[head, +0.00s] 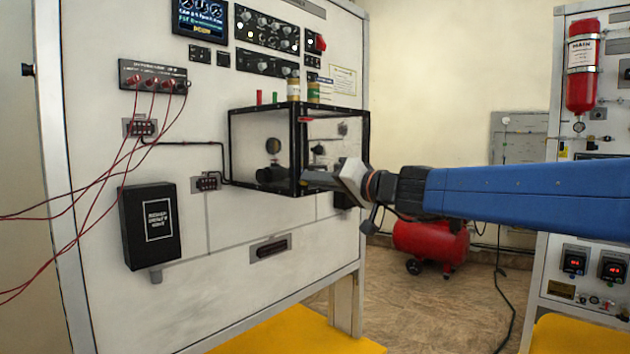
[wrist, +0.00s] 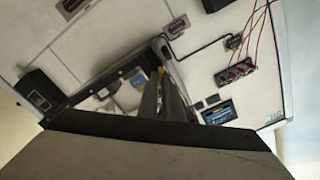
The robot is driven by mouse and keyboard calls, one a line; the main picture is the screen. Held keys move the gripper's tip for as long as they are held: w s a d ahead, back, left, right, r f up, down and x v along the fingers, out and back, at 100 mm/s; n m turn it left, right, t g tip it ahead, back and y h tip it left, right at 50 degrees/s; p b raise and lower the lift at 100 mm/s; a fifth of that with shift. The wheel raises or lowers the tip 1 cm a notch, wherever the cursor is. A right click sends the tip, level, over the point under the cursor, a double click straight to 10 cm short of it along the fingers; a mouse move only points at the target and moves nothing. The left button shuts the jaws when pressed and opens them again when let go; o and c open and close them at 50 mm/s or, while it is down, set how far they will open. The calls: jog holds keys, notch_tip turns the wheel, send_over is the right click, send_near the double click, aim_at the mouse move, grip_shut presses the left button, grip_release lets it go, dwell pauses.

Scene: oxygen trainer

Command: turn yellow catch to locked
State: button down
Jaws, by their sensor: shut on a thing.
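My gripper (head: 318,180) is at the front lower edge of a clear box with a black frame (head: 297,150) on the white panel. The wrist view shows its grey fingers (wrist: 163,92) close together, shut on the yellow catch. Only a small yellow bit of the catch (wrist: 161,71) shows, at the fingertips. The catch is hidden in the head view, and its turn position cannot be told. Dark round fittings (head: 272,174) show inside the clear box.
Small jars (head: 293,90) stand on top of the box. Red cables (head: 110,170) hang from a black socket strip at left. A black box (head: 150,225) sits low on the panel. A red compressor (head: 430,240) stands on the floor behind my arm.

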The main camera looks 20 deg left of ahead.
jog(key=shift+w+d+f+m, duration=0.1)
jog(key=shift+f+m, duration=0.1)
jog(key=shift+m, duration=2.3)
jog(key=shift+w+f+m, duration=0.1)
jog(key=shift+f+m, duration=0.05)
jog(key=shift+m, duration=2.35)
jog(key=c, duration=1.9)
grip_release()
jog(key=shift+c, duration=0.2)
jog(key=shift+s+d, duration=0.1)
jog(key=v, duration=1.7)
jog(key=shift+s+d, duration=0.1)
jog(key=shift+d, duration=0.05)
